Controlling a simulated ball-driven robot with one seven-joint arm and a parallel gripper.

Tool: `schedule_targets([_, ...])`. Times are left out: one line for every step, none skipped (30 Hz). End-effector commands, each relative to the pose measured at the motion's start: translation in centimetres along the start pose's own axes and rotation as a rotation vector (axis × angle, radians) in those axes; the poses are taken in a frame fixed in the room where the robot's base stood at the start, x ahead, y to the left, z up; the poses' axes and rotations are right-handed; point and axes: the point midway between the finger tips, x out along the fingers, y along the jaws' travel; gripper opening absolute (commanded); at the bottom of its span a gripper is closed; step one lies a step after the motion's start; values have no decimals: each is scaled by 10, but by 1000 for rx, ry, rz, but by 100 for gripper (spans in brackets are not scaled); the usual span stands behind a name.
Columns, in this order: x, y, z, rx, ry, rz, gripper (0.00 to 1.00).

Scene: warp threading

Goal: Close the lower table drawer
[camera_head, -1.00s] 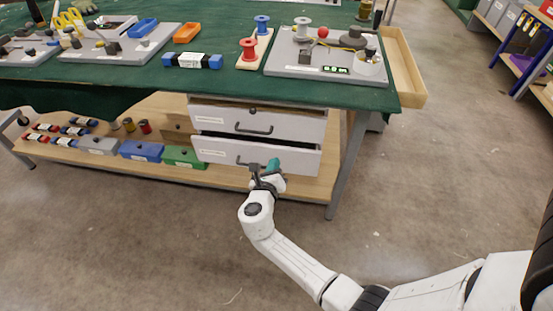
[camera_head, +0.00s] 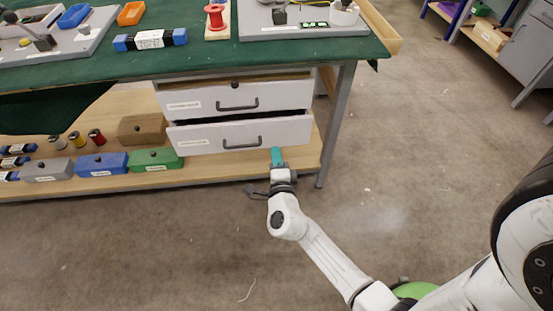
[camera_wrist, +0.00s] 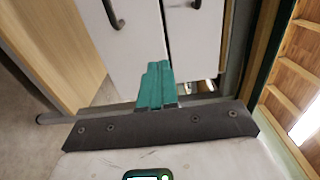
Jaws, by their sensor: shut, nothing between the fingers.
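The lower drawer (camera_head: 212,138) has a white front with a dark bar handle (camera_head: 242,143). It stands slightly out under the table, with a dark gap above its front. My gripper (camera_head: 277,156) has teal fingers pressed together, empty, at the lower right part of this front, right of the handle. I cannot tell whether the tips touch it. In the wrist view, the shut fingers (camera_wrist: 158,82) point towards the white drawer fronts, seen sideways, with the lower drawer's handle (camera_wrist: 114,14) at the top.
The upper drawer (camera_head: 205,101) also shows a wooden strip above its front. A grey table leg (camera_head: 338,125) stands right of the drawers. Blue (camera_head: 101,165) and green (camera_head: 154,160) boxes lie on the lower shelf left of them. The floor in front is free.

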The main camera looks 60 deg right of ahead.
Motion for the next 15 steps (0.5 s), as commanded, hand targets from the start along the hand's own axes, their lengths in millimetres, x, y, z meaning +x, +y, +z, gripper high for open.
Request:
schedule_targets([12,2,-1,2,5,-4,0])
schedule_targets([18,2,-1,2,4,-3,0])
schedule_targets([26,2,-1,2,4,-3,0])
schedule_targets([32,2,-1,3,5,-3,0])
schedule_targets([39,2,-1,3,5,-3,0])
schedule_targets([46,2,-2,3,5,-3,0])
schedule_targets([52,2,-1,3,5,-3,0])
schedule_targets([58,2,-1,3,4,-2,0])
schedule_targets([65,2,-2,3,5,-3,0])
schedule_targets([70,2,-2,3,5,-3,0])
schedule_targets([74,2,-1,3,4,-2,0])
schedule_targets([80,2,-1,3,3,-2,0])
schedule_targets([84,2,-1,2,4,-2,0])
schedule_targets([88,2,-2,2,4,-2,0])
schedule_targets([92,1,-1,2,3,-2,0])
